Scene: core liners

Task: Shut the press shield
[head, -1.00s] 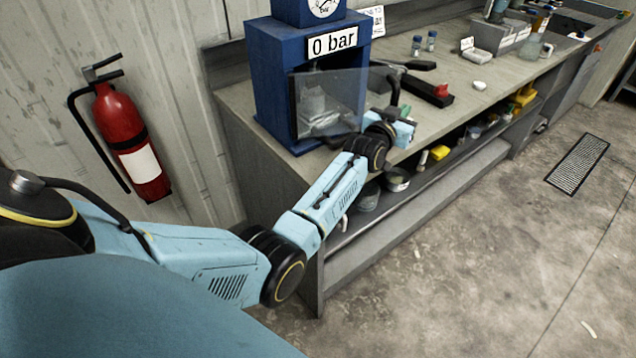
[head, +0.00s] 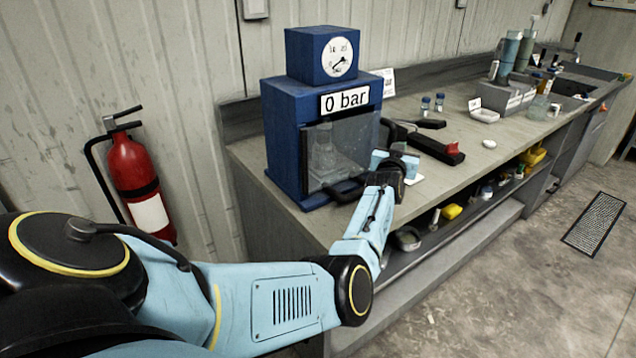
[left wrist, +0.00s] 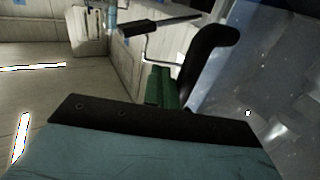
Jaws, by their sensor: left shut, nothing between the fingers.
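The blue press (head: 283,140) stands at the bench's near end, its dial on top and a "0 bar" label above the opening. Its clear, dark-edged shield (head: 325,158) lies across the front opening, close to the frame. I cannot tell whether a small gap is left. My left gripper (head: 393,165) is at the shield's right side, its fingertips hard to make out. In the left wrist view my shut, empty fingers (left wrist: 160,88) are beside a dark curved handle (left wrist: 207,62), with the clear panel (left wrist: 262,85) to the right. Contact is unclear. My right gripper is not in view.
A black and red tool (head: 435,148) lies on the bench right of the press. A red extinguisher (head: 133,170) hangs on the left wall. The floor at right is clear around a grate (head: 594,223).

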